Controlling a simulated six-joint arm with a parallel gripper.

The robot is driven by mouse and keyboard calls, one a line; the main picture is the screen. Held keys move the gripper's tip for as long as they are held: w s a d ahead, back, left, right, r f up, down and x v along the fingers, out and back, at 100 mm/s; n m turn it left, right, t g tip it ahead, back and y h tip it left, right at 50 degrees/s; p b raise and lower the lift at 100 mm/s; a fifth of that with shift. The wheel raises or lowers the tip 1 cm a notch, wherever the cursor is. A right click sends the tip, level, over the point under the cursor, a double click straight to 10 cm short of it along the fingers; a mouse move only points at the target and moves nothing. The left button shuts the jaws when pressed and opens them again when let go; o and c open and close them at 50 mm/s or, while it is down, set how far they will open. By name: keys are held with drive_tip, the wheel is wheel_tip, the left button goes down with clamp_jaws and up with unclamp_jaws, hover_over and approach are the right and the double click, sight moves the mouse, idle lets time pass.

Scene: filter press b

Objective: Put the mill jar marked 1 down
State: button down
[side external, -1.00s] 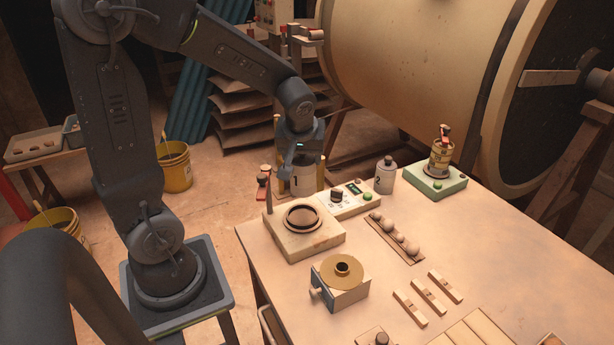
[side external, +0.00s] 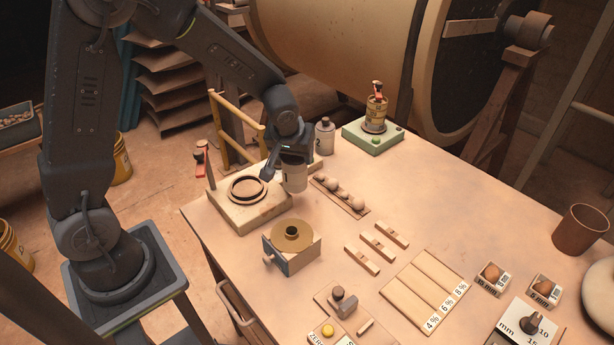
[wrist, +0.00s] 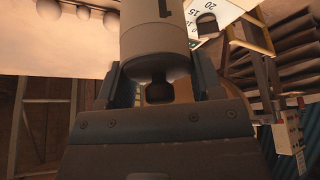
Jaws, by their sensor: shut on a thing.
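The mill jar marked 1 (side external: 294,178) is a pale cylinder, held in my gripper (side external: 290,158) over the table's back left part. In the wrist view the jar (wrist: 155,45) sits between the two fingers of my gripper (wrist: 158,75), with a dark stroke of its mark at the top edge and its dark cap towards the palm. The gripper is shut on it. In the side view its base seems above the table top; the exact height I cannot tell. A similar jar marked 2 (side external: 325,137) stands just behind it.
A block with a dark ring (side external: 247,188) lies left of the held jar. A brass-topped device (side external: 292,237) stands in front. A row of round stones (side external: 341,193) lies to the right, and a green scale (side external: 373,138) behind. The table's right middle is clear.

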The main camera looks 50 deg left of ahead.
drive_tip(key=d+f, duration=0.1)
drive_tip(key=w+d, duration=0.1)
drive_tip(key=shift+w+d+f, duration=0.3)
drive_tip(key=shift+f, duration=2.1)
drive_tip(key=shift+c, duration=1.3)
unclamp_jaws()
drive_tip(key=shift+f, duration=0.15)
drive_tip(key=v, duration=1.2)
drive_tip(key=s+r+m+h, duration=0.1)
drive_tip(key=s+r+m, duration=0.2)
drive_tip(key=s, duration=0.6)
drive_tip(key=s+d+r+m+t+h, duration=0.1)
drive_tip(key=s+r+m, duration=0.3)
drive_tip(key=s+r, duration=0.4)
drive_tip(key=shift+s+d+r+t+h, duration=0.3)
drive_tip(key=shift+s+d+h, duration=0.1)
drive_tip(key=shift+s, duration=0.8)
